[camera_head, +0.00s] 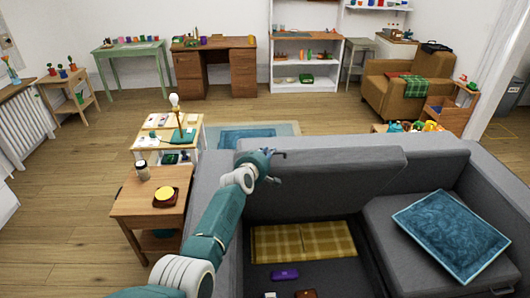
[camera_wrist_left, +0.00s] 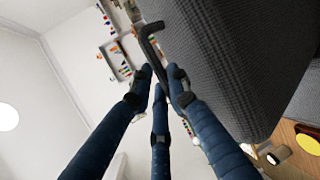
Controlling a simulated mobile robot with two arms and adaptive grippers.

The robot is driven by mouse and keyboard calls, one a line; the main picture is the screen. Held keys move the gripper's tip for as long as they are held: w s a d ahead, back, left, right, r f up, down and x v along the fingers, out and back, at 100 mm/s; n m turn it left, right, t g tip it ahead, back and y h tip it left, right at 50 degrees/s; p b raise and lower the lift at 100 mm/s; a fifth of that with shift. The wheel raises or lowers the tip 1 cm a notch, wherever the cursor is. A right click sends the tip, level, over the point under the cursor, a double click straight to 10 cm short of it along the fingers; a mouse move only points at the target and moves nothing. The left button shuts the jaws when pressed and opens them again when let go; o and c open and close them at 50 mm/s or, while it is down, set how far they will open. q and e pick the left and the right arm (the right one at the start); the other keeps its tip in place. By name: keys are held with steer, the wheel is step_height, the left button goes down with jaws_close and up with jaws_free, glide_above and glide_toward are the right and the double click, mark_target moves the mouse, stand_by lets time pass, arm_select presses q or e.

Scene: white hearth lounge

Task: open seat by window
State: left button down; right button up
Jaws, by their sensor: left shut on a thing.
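The grey sofa's seat lid (camera_head: 330,185) is tilted up, with an open storage space (camera_head: 345,260) below it. My left gripper (camera_head: 270,164) is at the lid's upper left corner. In the left wrist view, its fingers (camera_wrist_left: 160,78) close together on a dark strap-like handle (camera_wrist_left: 150,42) beside the grey fabric lid (camera_wrist_left: 225,60). Part of the handle is hidden by the fingers. My right gripper is in neither view.
Inside the space lie a yellow plaid blanket (camera_head: 302,242) and a purple item (camera_head: 285,275). A blue cushion (camera_head: 453,234) lies on the right seat. A wooden side table (camera_head: 150,205) stands left of my arm.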

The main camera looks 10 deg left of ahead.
arm_select(q)
steer(key=shift+w+a+r, duration=0.15)
steer(key=shift+a+r, duration=0.05)
steer(key=shift+r, duration=0.05)
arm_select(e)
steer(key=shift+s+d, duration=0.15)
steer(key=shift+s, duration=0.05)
arm_select(q)
steer(key=c, duration=1.6)
jaws_free()
steer(key=shift+c, duration=0.2)
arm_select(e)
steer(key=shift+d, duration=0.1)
arm_select(q)
steer(key=shift+s, duration=0.2)
steer(key=shift+d, duration=0.15)
steer(key=shift+s, duration=0.3)
steer(key=v, duration=0.7)
steer(key=shift+a, duration=0.25)
